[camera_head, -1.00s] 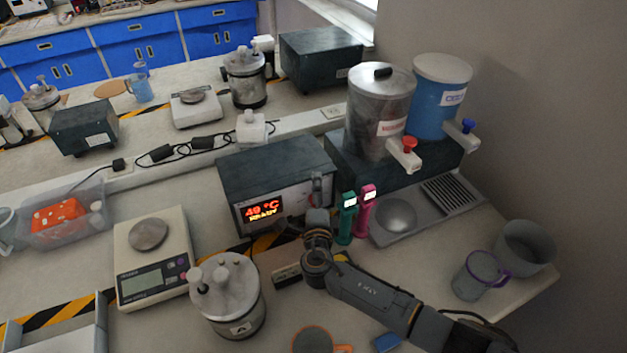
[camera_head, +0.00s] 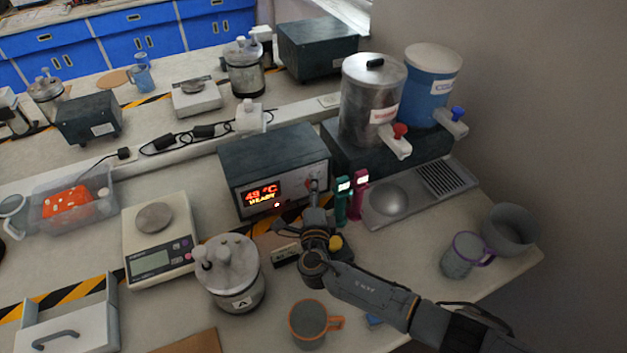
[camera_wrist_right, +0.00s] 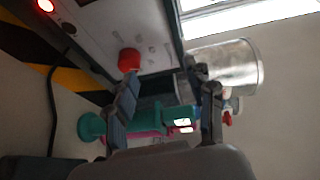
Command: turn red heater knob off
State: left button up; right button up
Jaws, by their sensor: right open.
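The heater (camera_head: 275,155) is a dark box with a pale front panel and a lit display reading about 49 °C. Its red knob (camera_wrist_right: 129,60) shows in the right wrist view, on the pale panel just beyond the tip of one finger. In the head view the knob is largely hidden by my right gripper (camera_head: 314,188), which is in front of the panel's right side. In the wrist view my right gripper (camera_wrist_right: 170,88) is open, with nothing between its fingers. Whether a finger touches the knob I cannot tell. My left gripper is not in view.
Green (camera_head: 341,202) and pink (camera_head: 358,194) upright devices stand close right of the gripper. A steel dispenser (camera_head: 368,105) stands behind them. A lidded pot (camera_head: 232,272), a scale (camera_head: 160,245) and an orange-handled mug (camera_head: 308,322) stand to the left and in front.

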jog(key=s+f+p, duration=0.1)
jog(key=s+p, duration=0.4)
jog(key=s, duration=0.7)
jog(key=shift+s+a+f, duration=0.15)
jog(key=shift+f, duration=0.1)
dwell(0.5)
jog(key=shift+p, duration=0.3)
dwell(0.4)
